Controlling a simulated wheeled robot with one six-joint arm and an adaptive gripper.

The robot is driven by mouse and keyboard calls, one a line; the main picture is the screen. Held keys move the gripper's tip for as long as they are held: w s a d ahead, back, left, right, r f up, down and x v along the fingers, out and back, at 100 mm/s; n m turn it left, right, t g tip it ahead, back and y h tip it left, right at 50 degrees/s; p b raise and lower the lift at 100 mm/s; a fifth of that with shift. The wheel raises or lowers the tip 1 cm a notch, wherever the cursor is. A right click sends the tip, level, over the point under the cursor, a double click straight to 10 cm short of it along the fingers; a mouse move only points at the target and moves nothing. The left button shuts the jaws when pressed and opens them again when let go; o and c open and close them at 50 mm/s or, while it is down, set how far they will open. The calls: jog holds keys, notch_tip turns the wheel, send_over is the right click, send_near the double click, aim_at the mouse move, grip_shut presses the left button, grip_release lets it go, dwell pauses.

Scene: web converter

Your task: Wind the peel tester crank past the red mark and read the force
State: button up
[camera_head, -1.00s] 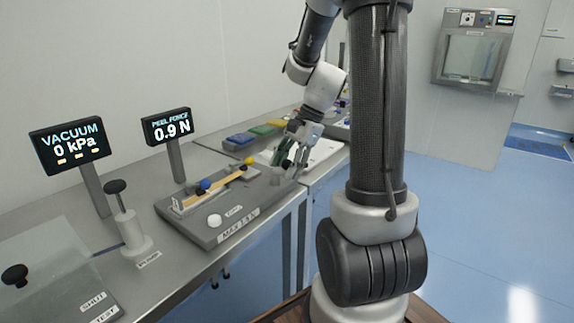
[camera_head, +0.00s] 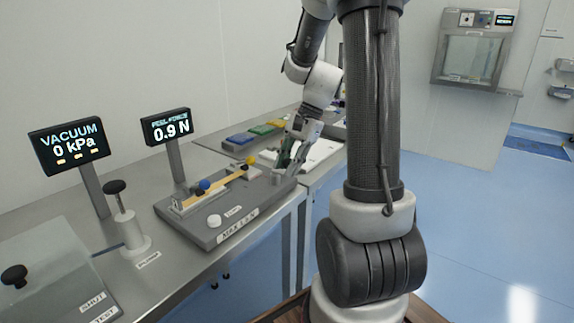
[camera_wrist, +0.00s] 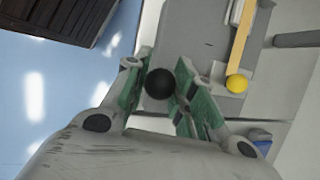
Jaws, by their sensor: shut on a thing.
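The peel tester is a grey base (camera_head: 205,236) on the steel bench, with a yellow strip, a blue ball (camera_head: 204,185) and a yellow ball (camera_head: 250,160); the yellow ball also shows in the wrist view (camera_wrist: 237,84). My gripper (camera_head: 287,164) is at the tester's far right end. In the wrist view, its green-padded fingers are shut on a round black knob (camera_wrist: 159,83), seemingly the crank's handle. The crank arm is mostly hidden, and I cannot make out the red mark. The peel force display (camera_head: 167,127) reads 0.9 N.
A vacuum display (camera_head: 68,146) reads 0 kPa. A plunger post (camera_head: 128,225) and a clear-lidded box (camera_head: 50,275) stand at the left. A white knob (camera_head: 214,220) sits on the tester's front. Coloured trays (camera_head: 262,129) lie behind. The blue floor at right is open.

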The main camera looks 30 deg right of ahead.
jog(key=n, duration=0.2)
jog(key=w+d+n+g, duration=0.1)
jog(key=shift+n+g, duration=0.3)
jog(key=shift+n, duration=0.1)
jog(key=shift+w+d+n+g+h, duration=0.2)
jog(key=shift+w+n+g+h, duration=0.25)
jog(key=shift+n, duration=0.95)
jog(key=shift+w+d+n+g+h, duration=0.25)
jog(key=shift+w+n+g, duration=0.3)
jog(key=shift+n, duration=0.85)
jog(key=shift+w+d+n+g+h, duration=0.2)
jog(key=shift+w+n+g+h, duration=0.3)
jog(key=shift+n, duration=0.9)
jog(key=shift+s, duration=0.1)
jog(key=o, duration=1.1)
jog(key=shift+c, duration=0.2)
jog(key=v, duration=1.2)
jog(key=shift+d, duration=0.2)
